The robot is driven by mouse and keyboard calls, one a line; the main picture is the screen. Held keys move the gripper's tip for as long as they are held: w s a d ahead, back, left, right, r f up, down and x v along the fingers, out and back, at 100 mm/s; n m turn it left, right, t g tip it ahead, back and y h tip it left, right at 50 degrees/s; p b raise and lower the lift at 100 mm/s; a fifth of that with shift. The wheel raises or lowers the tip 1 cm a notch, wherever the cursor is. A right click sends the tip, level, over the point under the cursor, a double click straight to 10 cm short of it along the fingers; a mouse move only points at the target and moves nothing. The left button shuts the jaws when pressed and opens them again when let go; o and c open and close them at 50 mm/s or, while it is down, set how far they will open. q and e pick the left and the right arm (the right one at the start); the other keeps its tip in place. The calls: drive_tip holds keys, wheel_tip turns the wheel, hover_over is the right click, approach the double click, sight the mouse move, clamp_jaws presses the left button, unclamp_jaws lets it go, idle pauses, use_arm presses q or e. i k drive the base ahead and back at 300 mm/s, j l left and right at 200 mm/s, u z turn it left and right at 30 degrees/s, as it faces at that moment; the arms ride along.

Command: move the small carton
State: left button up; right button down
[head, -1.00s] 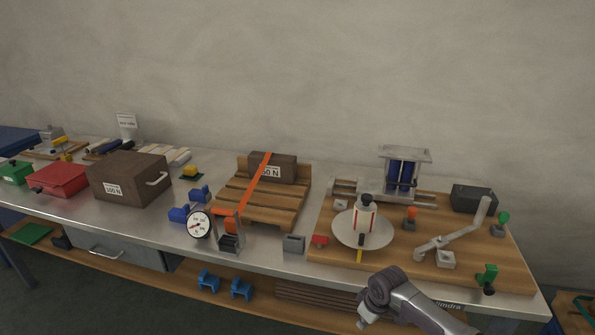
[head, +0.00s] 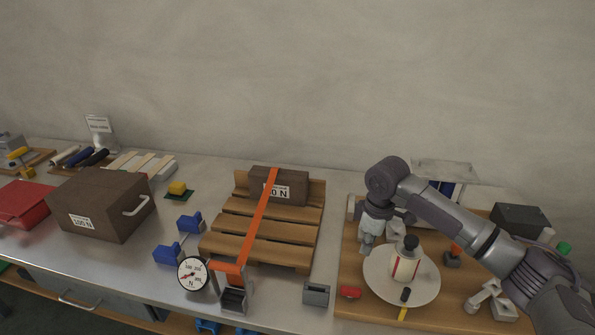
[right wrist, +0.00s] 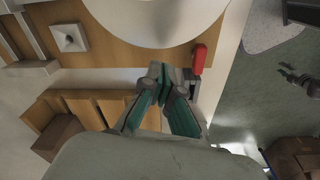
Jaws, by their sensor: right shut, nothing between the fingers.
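No box is clearly marked as the small carton; the smaller brown box (head: 290,188) lies on a slatted wooden pallet (head: 262,240), under an orange strap. Its white label reads in part "0 N". A larger brown box (head: 105,203) with a handle and a "100 N" label stands at the left. In the right wrist view the pallet (right wrist: 85,106) and the smaller brown box (right wrist: 57,138) show at the left. My right gripper (head: 369,242) is shut and empty, above the wooden board by the round white plate. Its fingers (right wrist: 170,85) meet in the wrist view. My left gripper is not in view.
A dial gauge (head: 192,274) and a grey block (head: 316,294) stand near the front edge. Blue pieces (head: 168,254) lie left of the pallet.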

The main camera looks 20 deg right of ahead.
sight(290, 187)
drive_tip(key=i, duration=1)
